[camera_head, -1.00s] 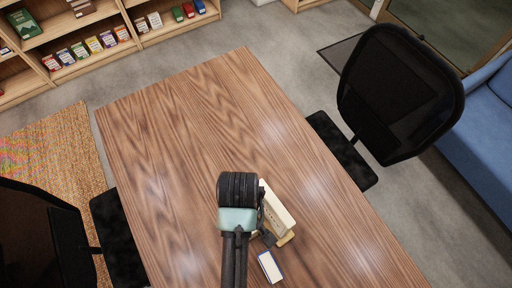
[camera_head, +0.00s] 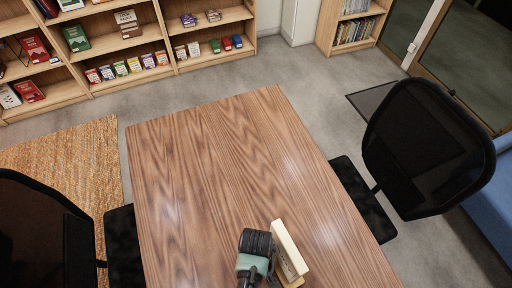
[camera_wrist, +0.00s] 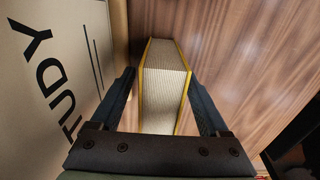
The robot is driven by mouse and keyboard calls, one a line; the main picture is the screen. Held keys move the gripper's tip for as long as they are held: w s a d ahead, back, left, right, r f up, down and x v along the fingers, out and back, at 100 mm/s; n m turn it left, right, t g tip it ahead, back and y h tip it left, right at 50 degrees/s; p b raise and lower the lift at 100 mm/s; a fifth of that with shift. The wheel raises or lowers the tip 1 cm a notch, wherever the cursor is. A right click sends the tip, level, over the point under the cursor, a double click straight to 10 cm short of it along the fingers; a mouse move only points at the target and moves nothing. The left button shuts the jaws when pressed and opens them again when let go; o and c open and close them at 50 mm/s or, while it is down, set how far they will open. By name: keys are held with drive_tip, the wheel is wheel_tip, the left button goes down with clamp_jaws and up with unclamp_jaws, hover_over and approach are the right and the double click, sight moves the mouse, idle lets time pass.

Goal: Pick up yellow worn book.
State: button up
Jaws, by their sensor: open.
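The yellow worn book (camera_wrist: 165,85) shows in the wrist view as a pale page block between thin yellow covers. It stands on the wooden table. My gripper (camera_wrist: 162,98) is open, with one dark finger on each side of the book. Whether either finger touches a cover I cannot tell. In the head view my gripper sits low in the picture, and its fingers are hidden behind my wrist. Only a small yellowish edge (camera_head: 294,283) shows there, below a cream upright block, and I cannot tell for certain that it is the book.
Bookshelves (camera_head: 130,60) line the back.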

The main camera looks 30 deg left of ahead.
drive_tip(key=shift+f, duration=0.3)
drive_tip(key=shift+c, duration=0.3)
clamp_jaws()
drive_tip(key=shift+r, duration=0.15)
